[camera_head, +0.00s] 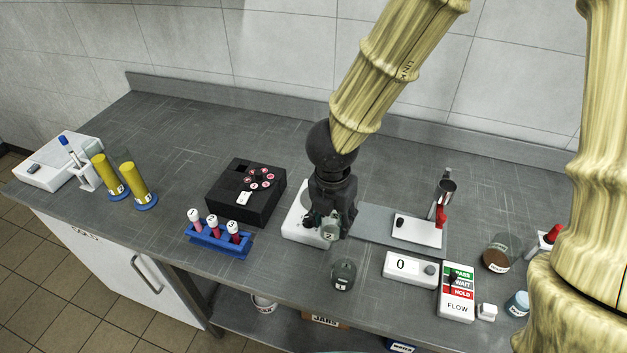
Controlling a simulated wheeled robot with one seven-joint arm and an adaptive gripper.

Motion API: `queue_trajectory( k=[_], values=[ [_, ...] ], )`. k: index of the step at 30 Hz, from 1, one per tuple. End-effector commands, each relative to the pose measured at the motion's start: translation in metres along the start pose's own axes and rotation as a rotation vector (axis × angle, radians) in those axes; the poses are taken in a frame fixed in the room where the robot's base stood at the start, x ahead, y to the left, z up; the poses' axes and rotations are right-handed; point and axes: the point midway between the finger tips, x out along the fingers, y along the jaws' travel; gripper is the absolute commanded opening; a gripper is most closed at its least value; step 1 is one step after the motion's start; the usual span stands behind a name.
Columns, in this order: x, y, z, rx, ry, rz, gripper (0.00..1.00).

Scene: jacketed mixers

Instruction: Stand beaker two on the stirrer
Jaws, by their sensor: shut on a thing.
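Beaker two (329,233), a small greenish vessel with a "2" label, is in my gripper (328,218). My gripper is shut on it and points down. The white stirrer (296,232) is a flat box with a round grey plate, just behind and left of the beaker in the picture. My gripper and the beaker hide its right part. I cannot tell whether the beaker touches the stirrer or hangs above it. Another dark greenish beaker (343,276) with a label stands on the grey bench in front, apart from my gripper.
A black block (235,207) with red-topped vials and a blue rack (218,241) of tubes stand left. A white device (417,231) with a metal cup, a scale reading 0 (408,268) and a FLOW panel (457,294) stand right. Yellow cylinders (133,180) stand far left.

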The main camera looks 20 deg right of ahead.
Motion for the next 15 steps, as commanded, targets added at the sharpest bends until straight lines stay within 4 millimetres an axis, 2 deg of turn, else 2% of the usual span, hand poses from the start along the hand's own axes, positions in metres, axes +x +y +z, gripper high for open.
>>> queue_trajectory(
  k=[15],
  values=[
    [0.013,0.057,0.066,0.0,0.001,0.0,0.21]
  ],
)
